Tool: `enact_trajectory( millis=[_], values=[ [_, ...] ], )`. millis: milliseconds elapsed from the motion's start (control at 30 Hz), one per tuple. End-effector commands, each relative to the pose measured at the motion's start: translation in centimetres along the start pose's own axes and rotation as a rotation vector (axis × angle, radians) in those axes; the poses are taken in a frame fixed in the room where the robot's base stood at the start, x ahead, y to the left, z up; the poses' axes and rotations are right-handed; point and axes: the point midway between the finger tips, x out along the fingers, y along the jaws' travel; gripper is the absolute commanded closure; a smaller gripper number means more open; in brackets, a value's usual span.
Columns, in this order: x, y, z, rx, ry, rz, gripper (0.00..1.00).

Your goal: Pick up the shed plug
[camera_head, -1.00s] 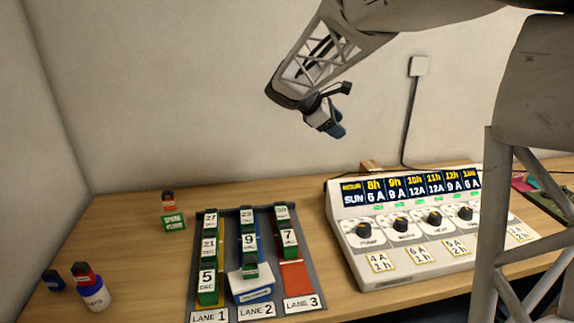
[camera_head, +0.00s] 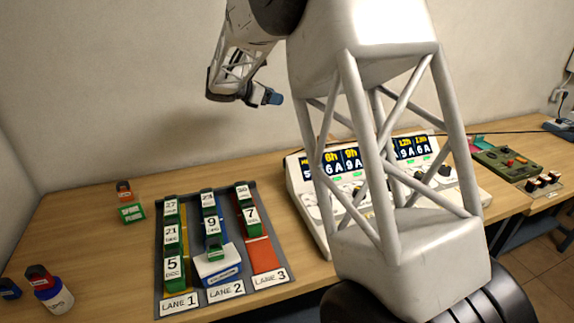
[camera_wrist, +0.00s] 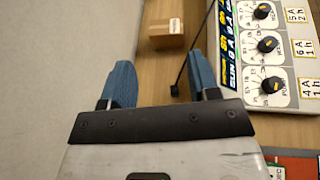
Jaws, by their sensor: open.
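I cannot pick out the shed plug with certainty in either view. A small control board with black knobs or plugs (camera_head: 541,184) sits at the right end of the bench. Beside it is a green board with red and orange parts (camera_head: 507,163). A blue-grey socket block (camera_head: 560,127) with a cord is at the far right edge. My gripper (camera_head: 268,97) is in the air above the back of the bench, left of the display panel. In the wrist view my gripper (camera_wrist: 160,70) shows two blue fingers spread apart with nothing between them.
The display panel with dials (camera_wrist: 290,72) is partly hidden by my arm in the head view. A cardboard box (camera_wrist: 166,32) is by the wall.

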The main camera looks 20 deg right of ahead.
Motion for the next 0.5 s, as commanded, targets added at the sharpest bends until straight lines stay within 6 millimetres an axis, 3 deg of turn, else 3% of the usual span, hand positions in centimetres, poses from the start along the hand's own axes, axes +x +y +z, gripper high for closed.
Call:
enact_trajectory(
  millis=[33,367,500],
  values=[
    [0.7,-0.1,-1.7,-0.008,0.002,-0.003,0.45],
    [4.1,-0.1,-9.9,-0.007,0.002,-0.003,0.45],
    [5.8,-0.2,-14.1,-0.009,0.003,-0.004,0.45]
  ],
)
